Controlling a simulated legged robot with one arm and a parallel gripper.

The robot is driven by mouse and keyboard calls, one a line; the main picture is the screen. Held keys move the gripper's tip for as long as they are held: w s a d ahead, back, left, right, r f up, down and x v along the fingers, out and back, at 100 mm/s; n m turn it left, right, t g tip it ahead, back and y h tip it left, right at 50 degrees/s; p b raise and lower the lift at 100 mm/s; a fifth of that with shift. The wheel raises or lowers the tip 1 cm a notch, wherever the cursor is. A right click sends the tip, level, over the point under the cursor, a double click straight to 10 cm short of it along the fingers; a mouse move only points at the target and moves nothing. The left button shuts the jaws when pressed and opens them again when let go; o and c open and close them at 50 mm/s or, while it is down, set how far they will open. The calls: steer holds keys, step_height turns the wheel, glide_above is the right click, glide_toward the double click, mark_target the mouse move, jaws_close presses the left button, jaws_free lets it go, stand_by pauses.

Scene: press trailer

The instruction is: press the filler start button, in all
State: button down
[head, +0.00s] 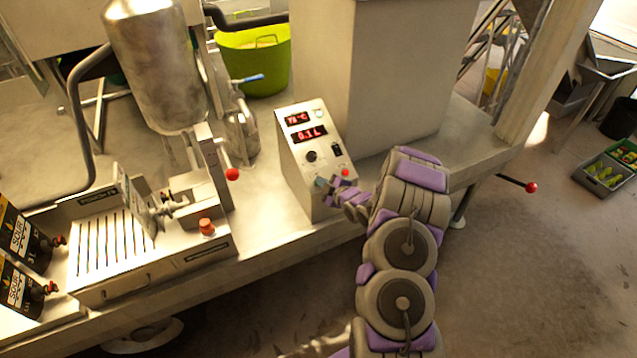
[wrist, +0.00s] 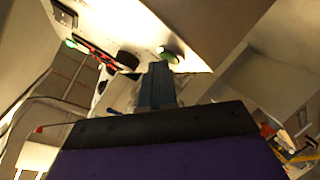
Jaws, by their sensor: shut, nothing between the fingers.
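The filler's control box (head: 318,190) stands on the bench, with two red-lit displays, a black knob, a black switch and a red button (head: 345,173) on its sloped face. A green button (head: 320,182) sits low on that face, left of the red one; no label on it is readable. A green button also shows in the wrist view (wrist: 168,54). My gripper (head: 333,184) is shut and empty, its fingertips close beside the green button. In the wrist view the shut fingers (wrist: 159,68) reach just below the button; I cannot tell whether they touch it.
Left of the box is the filling station with a metal tank (head: 158,70), a slotted tray (head: 105,240) and an orange knob (head: 207,227). Black pouches (head: 20,240) lie at far left. A red-tipped lever (head: 530,187) sticks out at right. Open floor lies at front right.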

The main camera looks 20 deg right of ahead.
steer(key=shift+s+a+r, duration=0.2)
steer(key=shift+s+r, duration=0.15)
steer(key=shift+r, duration=0.3)
steer(key=shift+s+r+p, duration=0.2)
steer(key=shift+s+r, duration=0.2)
steer(key=shift+r, duration=0.35)
steer(key=shift+s+r+p, duration=0.15)
steer(key=shift+s+r, duration=0.2)
steer(key=shift+r, duration=0.35)
steer(key=shift+s+r+p, duration=0.2)
steer(key=shift+s+r, duration=0.2)
steer(key=shift+r, duration=0.35)
